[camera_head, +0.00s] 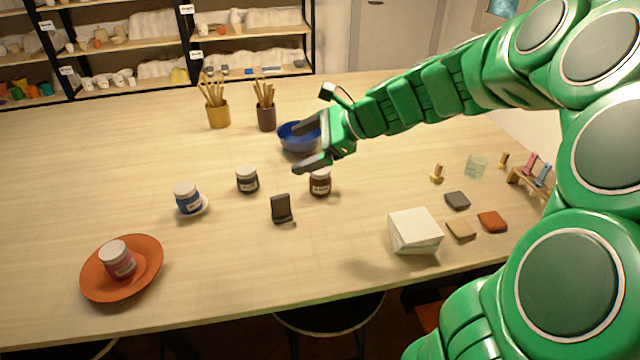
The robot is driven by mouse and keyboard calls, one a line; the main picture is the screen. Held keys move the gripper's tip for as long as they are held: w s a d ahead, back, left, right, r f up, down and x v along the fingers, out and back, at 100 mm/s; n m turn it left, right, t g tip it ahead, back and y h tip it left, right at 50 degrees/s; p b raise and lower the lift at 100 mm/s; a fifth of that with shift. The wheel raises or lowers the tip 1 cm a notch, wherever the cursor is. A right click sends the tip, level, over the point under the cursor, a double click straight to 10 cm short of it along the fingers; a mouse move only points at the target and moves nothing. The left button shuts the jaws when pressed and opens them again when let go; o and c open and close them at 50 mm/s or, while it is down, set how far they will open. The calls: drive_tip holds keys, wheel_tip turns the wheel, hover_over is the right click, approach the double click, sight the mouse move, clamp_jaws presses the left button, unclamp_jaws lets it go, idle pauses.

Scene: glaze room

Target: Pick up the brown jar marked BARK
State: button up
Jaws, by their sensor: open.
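A brown jar (320,187) with a light lid and a pale label stands upright on the table, right of the middle. The label is too small to read, and its top is close under my lower finger in the picture. My gripper (298,151) is open and empty above the table. Its fingers point left, in front of the blue bowl. A pink-red jar (122,266) stands tilted in view on an orange plate (92,282).
A blue bowl (290,141) is partly hidden behind my gripper. A black stand (281,209) is just front-left of the brown jar. A white box (414,238) and several tiles (492,222) lie right. Brush pots (218,117) stand behind.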

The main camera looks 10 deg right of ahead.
drive_tip(key=w+d+f+m+t, duration=0.2)
drive_tip(key=w+d+m+t, duration=0.2)
drive_tip(key=w+d+m, duration=0.55)
approach(318, 173)
drive_tip(key=shift+n+t, duration=0.3)
drive_tip(key=shift+n, duration=0.15)
drive_tip(key=w, duration=0.1)
drive_tip(key=w+a+f, duration=0.1)
drive_tip(key=w, duration=0.1)
drive_tip(key=w+f, duration=0.1)
drive_tip(key=shift+w+a+f, duration=0.15)
drive_tip(key=shift+a+f, duration=0.2)
drive_tip(key=shift+f, duration=0.25)
drive_tip(key=shift+s+x, duration=0.2)
drive_tip(key=shift+x, duration=3.15)
drive_tip(key=shift+w+a+f, duration=0.25)
drive_tip(key=shift+w+a, duration=0.05)
drive_tip(key=shift+a, duration=0.15)
drive_tip(key=shift+c, duration=0.3)
drive_tip(key=c, duration=1.2)
drive_tip(key=shift+o, duration=0.2)
